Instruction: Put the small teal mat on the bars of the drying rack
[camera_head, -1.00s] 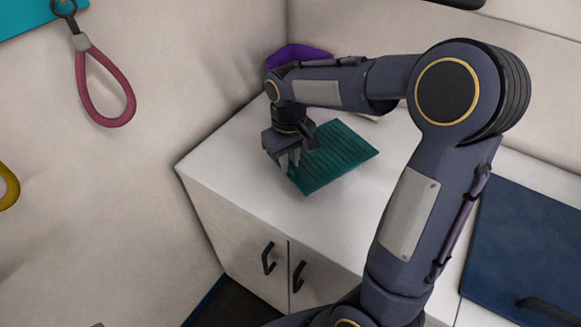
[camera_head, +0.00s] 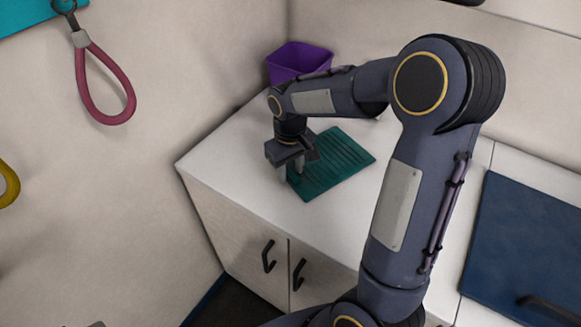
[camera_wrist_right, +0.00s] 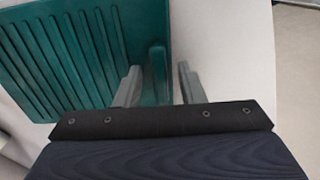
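The small teal mat (camera_head: 340,160), ribbed with grooves, lies on the white counter near its left corner. In the right wrist view the mat (camera_wrist_right: 70,50) fills the upper left, with a raised rounded bar along one side. My right gripper (camera_head: 291,175) points down at the mat's left edge in the head view. In the wrist view the right gripper's fingers (camera_wrist_right: 160,85) are apart, with the raised bar between them and visible gaps beside it. The drying rack is not recognisable in view. My left gripper is not in view.
A purple bin (camera_head: 298,62) stands at the counter's back corner, behind my right arm. A dark blue panel (camera_head: 525,245) lies at the right. The white counter (camera_head: 235,160) is clear left of the mat. A pink loop (camera_head: 82,90) hangs on the left wall.

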